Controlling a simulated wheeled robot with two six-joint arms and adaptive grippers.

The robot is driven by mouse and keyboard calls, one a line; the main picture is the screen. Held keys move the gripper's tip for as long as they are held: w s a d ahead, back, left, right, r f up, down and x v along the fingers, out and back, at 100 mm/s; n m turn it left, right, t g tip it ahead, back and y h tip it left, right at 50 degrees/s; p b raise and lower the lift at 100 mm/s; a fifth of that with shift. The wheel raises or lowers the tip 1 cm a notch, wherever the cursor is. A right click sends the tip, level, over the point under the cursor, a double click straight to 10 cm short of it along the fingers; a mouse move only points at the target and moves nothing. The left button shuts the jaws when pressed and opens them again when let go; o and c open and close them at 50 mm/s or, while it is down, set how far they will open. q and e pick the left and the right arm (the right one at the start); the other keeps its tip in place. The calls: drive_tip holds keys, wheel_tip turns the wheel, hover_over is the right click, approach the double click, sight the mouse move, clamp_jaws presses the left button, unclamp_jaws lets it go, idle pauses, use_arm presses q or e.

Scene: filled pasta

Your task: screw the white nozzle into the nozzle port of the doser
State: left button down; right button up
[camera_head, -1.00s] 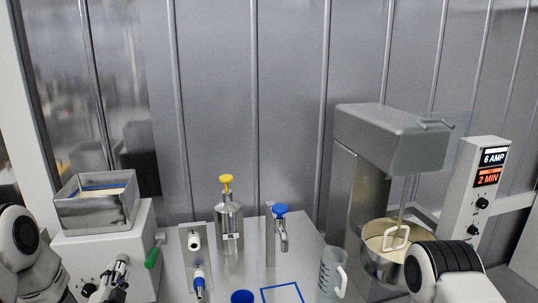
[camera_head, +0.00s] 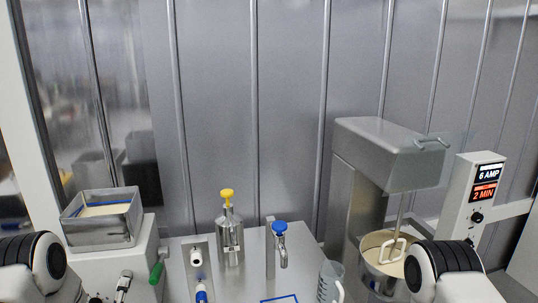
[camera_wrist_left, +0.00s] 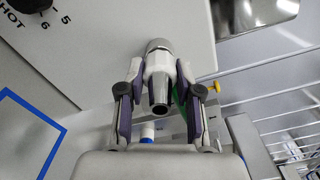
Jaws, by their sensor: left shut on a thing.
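The doser (camera_head: 145,262) is the white box with a steel hopper at the left of the head view. Its metal nozzle port, a knurled collar (camera_wrist_left: 158,44), shows on its face in the left wrist view. My left gripper (camera_wrist_left: 160,76) is shut on the pale nozzle (camera_wrist_left: 159,92), one finger on each side. The nozzle's open tip faces the wrist camera, and its far end is in line with the collar at close range. I cannot tell how deep it sits. My right gripper is out of frame.
A green handle (camera_head: 156,273) juts from the doser's right side. Beside it stand a rack (camera_head: 188,248) with spouts, a yellow-topped steel dispenser (camera_head: 229,240) and a blue-topped tap (camera_head: 280,240). A jug (camera_head: 329,283) and a mixer (camera_head: 390,150) are at the right.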

use_arm(q)
drive_tip(key=shift+r+m+p, duration=0.3)
drive_tip(key=shift+m+p, duration=0.3)
drive_tip(key=shift+m, duration=0.2)
drive_tip(key=shift+f+m, duration=0.2)
drive_tip(key=shift+m, duration=0.7)
drive_tip(key=shift+f+m, duration=0.15)
drive_tip(key=shift+m, duration=0.65)
drive_tip(key=shift+m, duration=0.4)
drive_tip(key=m, duration=0.2)
drive_tip(key=shift+m, duration=0.3)
drive_tip(key=c, duration=0.7)
unclamp_jaws()
drive_tip(key=shift+w, duration=0.1)
